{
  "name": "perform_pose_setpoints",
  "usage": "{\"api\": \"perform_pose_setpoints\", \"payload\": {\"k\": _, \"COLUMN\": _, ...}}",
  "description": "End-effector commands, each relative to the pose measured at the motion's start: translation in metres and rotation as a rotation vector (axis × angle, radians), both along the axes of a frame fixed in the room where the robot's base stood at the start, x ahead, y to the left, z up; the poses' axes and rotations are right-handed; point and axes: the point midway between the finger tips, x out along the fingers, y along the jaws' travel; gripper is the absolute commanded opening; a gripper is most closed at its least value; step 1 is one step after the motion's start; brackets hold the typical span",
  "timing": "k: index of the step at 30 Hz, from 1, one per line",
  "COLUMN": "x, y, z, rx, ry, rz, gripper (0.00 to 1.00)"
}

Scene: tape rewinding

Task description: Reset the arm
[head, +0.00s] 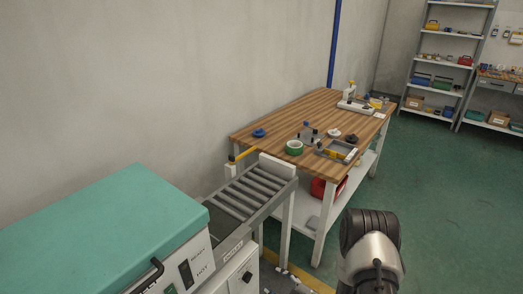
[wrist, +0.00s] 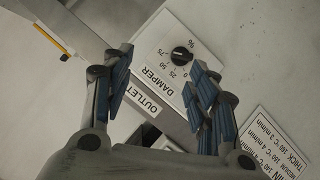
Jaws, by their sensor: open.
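My gripper (wrist: 163,88) shows in the wrist view with its two blue-padded fingers spread apart and nothing between them. Past the fingers is a pale machine panel with a black damper knob (wrist: 181,54), a "DAMPER" label and an "OUTLET" label (wrist: 142,101). I cannot tell how far the fingers are from the panel. In the head view, part of my arm rises at the bottom right, and my gripper cannot be made out clearly there.
A teal-topped machine (head: 110,225) stands at the lower left, joined to a grey roller conveyor (head: 245,195). Shelves (head: 440,65) stand far right. Green floor (head: 440,190) on the right is clear.

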Motion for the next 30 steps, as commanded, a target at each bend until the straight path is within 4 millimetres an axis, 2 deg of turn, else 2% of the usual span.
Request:
{"api": "perform_pose_setpoints", "payload": {"k": 1, "x": 0.018, "y": -0.008, "z": 0.022, "rx": -0.037, "ry": 0.006, "rz": -0.018, "gripper": 0.53}}
{"api": "perform_pose_setpoints", "payload": {"k": 6, "x": 0.052, "y": -0.04, "z": 0.086, "rx": -0.15, "ry": 0.097, "rz": -0.134, "gripper": 0.53}}
{"api": "perform_pose_setpoints", "payload": {"k": 10, "x": 0.061, "y": -0.064, "z": 0.142, "rx": -0.204, "ry": 0.166, "rz": -0.248, "gripper": 0.53}}
{"api": "perform_pose_setpoints", "payload": {"k": 14, "x": 0.054, "y": -0.085, "z": 0.2, "rx": -0.23, "ry": 0.233, "rz": -0.377, "gripper": 0.53}}
{"api": "perform_pose_setpoints", "payload": {"k": 17, "x": 0.038, "y": -0.098, "z": 0.243, "rx": -0.23, "ry": 0.285, "rz": -0.479, "gripper": 0.53}}
{"api": "perform_pose_setpoints", "payload": {"k": 21, "x": 0.002, "y": -0.111, "z": 0.298, "rx": -0.201, "ry": 0.361, "rz": -0.622, "gripper": 0.53}}
{"api": "perform_pose_setpoints", "payload": {"k": 23, "x": -0.018, "y": -0.114, "z": 0.319, "rx": -0.18, "ry": 0.396, "rz": -0.68, "gripper": 0.53}}
{"api": "perform_pose_setpoints", "payload": {"k": 27, "x": -0.073, "y": -0.116, "z": 0.36, "rx": -0.111, "ry": 0.482, "rz": -0.806, "gripper": 0.53}}
{"api": "perform_pose_setpoints", "payload": {"k": 30, "x": -0.118, "y": -0.112, "z": 0.382, "rx": -0.053, "ry": 0.55, "rz": -0.883, "gripper": 0.53}}
